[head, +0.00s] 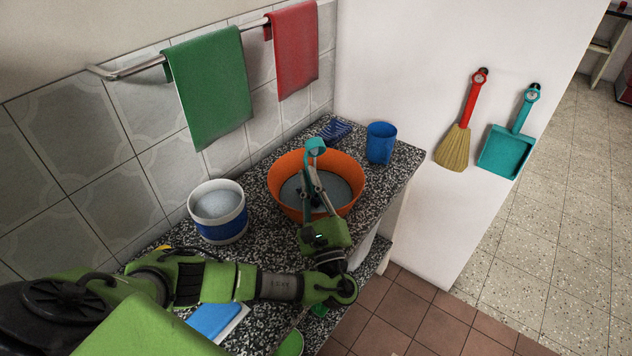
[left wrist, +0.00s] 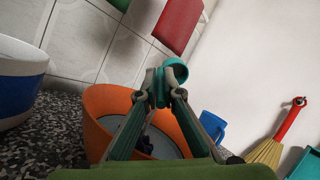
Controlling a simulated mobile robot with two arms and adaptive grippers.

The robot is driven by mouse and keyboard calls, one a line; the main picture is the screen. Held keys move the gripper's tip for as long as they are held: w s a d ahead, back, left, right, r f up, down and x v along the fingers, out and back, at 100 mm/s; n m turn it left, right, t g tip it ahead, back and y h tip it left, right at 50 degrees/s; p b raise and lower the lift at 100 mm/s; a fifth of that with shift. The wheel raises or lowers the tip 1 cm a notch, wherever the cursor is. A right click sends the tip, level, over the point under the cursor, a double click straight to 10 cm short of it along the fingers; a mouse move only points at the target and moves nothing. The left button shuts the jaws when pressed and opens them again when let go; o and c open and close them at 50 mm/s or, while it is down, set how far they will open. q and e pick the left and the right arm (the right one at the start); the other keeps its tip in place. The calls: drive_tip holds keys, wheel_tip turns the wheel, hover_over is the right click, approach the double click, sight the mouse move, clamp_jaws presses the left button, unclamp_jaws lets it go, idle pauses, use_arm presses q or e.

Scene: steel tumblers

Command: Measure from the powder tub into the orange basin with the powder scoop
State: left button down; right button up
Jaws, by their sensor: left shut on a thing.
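My left gripper (head: 313,188) is shut on the teal powder scoop (head: 315,147) and holds it above the orange basin (head: 279,196). In the left wrist view the scoop (left wrist: 174,70) sits between the fingertips, with its round cup up and to the right. What the cup holds cannot be made out. The orange basin also shows behind the fingers in the left wrist view (left wrist: 96,103), with a greyish surface inside. The powder tub (head: 221,231), white with a blue band, stands left of the basin with pale powder inside. My right gripper is not in view.
A blue cup (head: 380,143) stands right of the basin, and a dark blue item (head: 335,130) lies behind it. Green (head: 208,85) and red (head: 295,50) towels hang above the speckled counter (head: 262,251). A brush (head: 456,140) and dustpan (head: 508,148) hang at the right.

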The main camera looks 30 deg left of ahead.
use_arm(q)
drive_tip(key=shift+r, duration=0.4)
drive_tip(key=shift+r+t+y, duration=0.5)
drive_tip(key=shift+r+t, duration=0.3)
drive_tip(key=shift+r, duration=0.45)
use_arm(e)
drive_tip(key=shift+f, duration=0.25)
use_arm(q)
drive_tip(key=shift+f, duration=0.1)
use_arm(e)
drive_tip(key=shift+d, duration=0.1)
